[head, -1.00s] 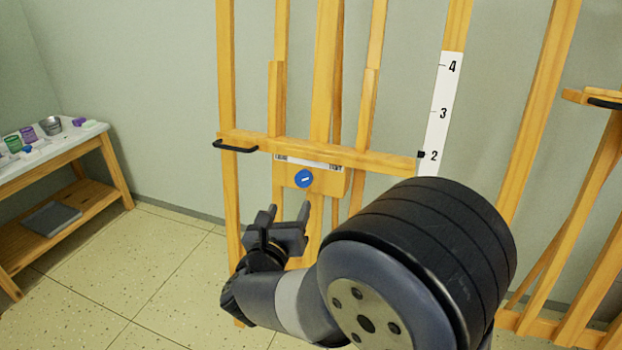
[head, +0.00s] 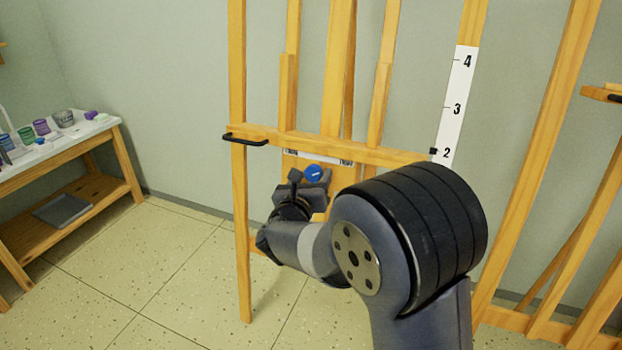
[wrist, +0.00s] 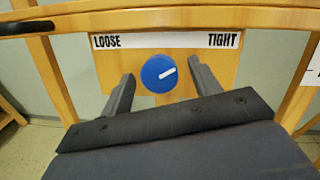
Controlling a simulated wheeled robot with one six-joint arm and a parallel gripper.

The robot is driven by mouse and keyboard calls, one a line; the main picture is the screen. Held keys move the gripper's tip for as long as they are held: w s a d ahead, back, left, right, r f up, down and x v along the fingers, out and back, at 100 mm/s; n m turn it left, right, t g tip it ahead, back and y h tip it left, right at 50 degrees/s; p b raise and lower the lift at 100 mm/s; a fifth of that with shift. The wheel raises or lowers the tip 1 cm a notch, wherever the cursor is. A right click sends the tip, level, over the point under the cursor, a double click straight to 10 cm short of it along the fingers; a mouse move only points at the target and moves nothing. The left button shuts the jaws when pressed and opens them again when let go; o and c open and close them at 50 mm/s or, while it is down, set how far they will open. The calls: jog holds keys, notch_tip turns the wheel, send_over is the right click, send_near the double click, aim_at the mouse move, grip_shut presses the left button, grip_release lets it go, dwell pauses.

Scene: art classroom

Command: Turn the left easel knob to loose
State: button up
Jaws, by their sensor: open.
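The easel knob is a blue disc (wrist: 151,79) with a white line, on a wooden block (wrist: 215,70) under the easel's crossbar. The line slants up to the right, toward the TIGHT end of the label strip (wrist: 160,41); LOOSE is at its left end. In the head view the knob (head: 313,172) shows partly behind my gripper (head: 309,178). My gripper (wrist: 160,70) is open, with one finger on each side of the knob in the wrist view. I see no clear contact with the knob.
The crossbar (head: 370,155) runs just above, with a black handle (head: 250,140) at its left. A white scale strip (head: 457,105) stands right of it. A table with paint pots (head: 118,122) is at left, and another easel part (head: 560,120) at right. The left floor is clear.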

jog(key=shift+c, duration=0.3)
jog(key=c, duration=0.9)
